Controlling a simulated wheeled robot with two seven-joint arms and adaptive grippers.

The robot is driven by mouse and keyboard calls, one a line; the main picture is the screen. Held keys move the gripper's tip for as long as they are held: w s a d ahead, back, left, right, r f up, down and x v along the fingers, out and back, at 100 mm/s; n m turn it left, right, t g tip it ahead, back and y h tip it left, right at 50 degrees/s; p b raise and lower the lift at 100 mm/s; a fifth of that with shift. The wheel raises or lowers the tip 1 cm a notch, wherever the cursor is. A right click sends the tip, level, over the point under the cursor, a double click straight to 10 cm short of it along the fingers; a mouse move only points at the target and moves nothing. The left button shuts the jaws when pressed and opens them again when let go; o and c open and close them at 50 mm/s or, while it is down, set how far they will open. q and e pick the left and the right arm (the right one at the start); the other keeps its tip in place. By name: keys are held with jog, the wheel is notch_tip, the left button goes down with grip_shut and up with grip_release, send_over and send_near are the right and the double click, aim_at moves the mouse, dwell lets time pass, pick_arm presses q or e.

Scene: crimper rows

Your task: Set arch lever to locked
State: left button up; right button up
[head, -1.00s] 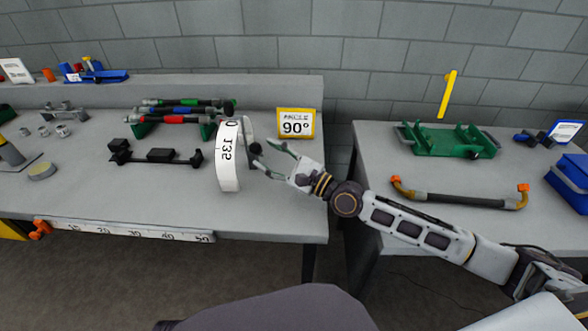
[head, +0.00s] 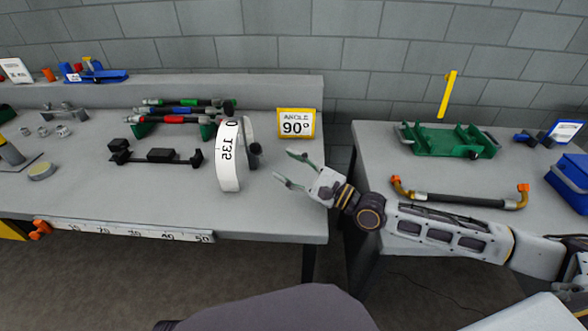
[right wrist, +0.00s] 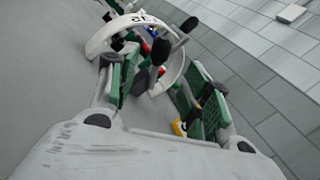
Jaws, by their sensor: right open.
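The white arch (head: 229,172) with printed numbers, 135 among them, stands upright near the right end of the left bench. A short black lever (head: 254,158) shows at its right side, partly behind the white band. In the right wrist view the arch (right wrist: 103,40) curves behind black knobbed bars (right wrist: 160,52). My right gripper (head: 287,168) is open and empty, to the right of the lever and apart from it. Its green-padded fingers (right wrist: 158,78) frame the arch in the wrist view. I see no locked mark. My left gripper is not in view.
A yellow-framed 90° sign (head: 296,124) stands behind my right gripper. A black bar fixture (head: 160,155) lies left of the arch, with colored tools (head: 180,118) behind. A gap separates this bench from the right bench, which holds a green cradle (head: 445,142) and a curved handle (head: 460,199).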

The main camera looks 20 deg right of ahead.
jog(key=shift+s+d+f, duration=0.1)
jog(key=shift+s+d, duration=0.3)
